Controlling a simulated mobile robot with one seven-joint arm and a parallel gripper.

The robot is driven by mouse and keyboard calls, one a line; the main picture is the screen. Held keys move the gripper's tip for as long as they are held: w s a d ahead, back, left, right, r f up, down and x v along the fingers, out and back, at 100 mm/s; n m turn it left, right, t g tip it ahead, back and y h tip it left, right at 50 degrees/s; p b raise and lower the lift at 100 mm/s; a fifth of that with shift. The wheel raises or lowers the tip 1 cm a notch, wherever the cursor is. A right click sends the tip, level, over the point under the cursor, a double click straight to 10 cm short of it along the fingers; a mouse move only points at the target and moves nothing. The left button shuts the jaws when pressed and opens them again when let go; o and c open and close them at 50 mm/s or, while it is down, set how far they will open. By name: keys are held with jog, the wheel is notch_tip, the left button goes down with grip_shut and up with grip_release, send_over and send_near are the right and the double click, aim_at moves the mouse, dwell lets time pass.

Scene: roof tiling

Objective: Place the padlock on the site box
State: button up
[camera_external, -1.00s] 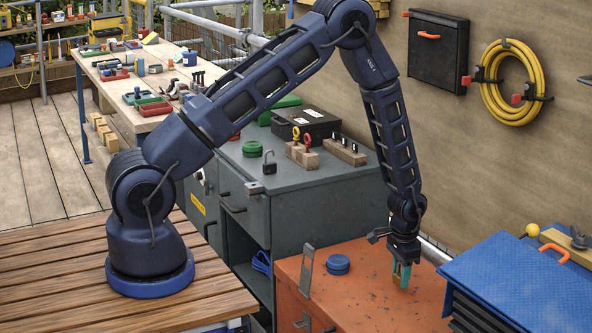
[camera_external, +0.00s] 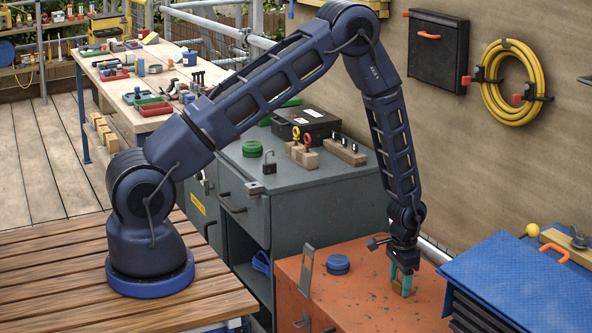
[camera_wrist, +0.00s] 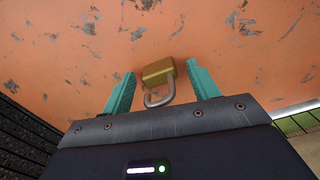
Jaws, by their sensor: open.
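The brass padlock (camera_wrist: 158,72) is on the orange top of the site box (camera_external: 360,302), its grey shackle toward my wrist camera. In the outside view only a bit of its gold body (camera_external: 407,286) shows between the fingers. My gripper (camera_external: 402,282) is low over the right part of the box top. In the wrist view its two teal fingers (camera_wrist: 160,90) are open, one on each side of the padlock, with a gap visible on both sides. The padlock appears to rest on the top, with a shadow beside it.
A blue round tin (camera_external: 338,264) and an upright grey hasp plate (camera_external: 306,270) are at the box's left. A blue toolbox (camera_external: 530,275) stands close on the right. A grey cabinet (camera_external: 300,188) behind carries a dark padlock (camera_external: 269,160) and keys on wooden blocks (camera_external: 302,154).

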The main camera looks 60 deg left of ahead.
notch_tip(320, 180, up, 13)
jog(key=shift+f, duration=0.15)
jog(key=s+a+r+t, duration=0.1)
jog(key=s+r, duration=0.4)
jog(key=r, duration=0.6)
jog(key=s+a+r+n+t, duration=0.1)
jog(key=s+r, duration=0.3)
jog(key=r, duration=0.6)
jog(key=s+a+r, duration=0.1)
jog(key=s+r, duration=0.4)
jog(key=r, duration=0.6)
jog(key=s+r+t, duration=0.1)
jog(key=s+r, duration=0.2)
jog(key=s, duration=0.5)
jog(key=s+a+r, duration=0.1)
jog(key=s+r, duration=0.3)
jog(key=s, duration=0.5)
jog(key=s+a+r+n+t, duration=0.1)
jog(key=s+r, duration=0.3)
jog(key=s, duration=0.5)
jog(key=shift+s+t, duration=0.2)
jog(key=shift+t, duration=0.1)
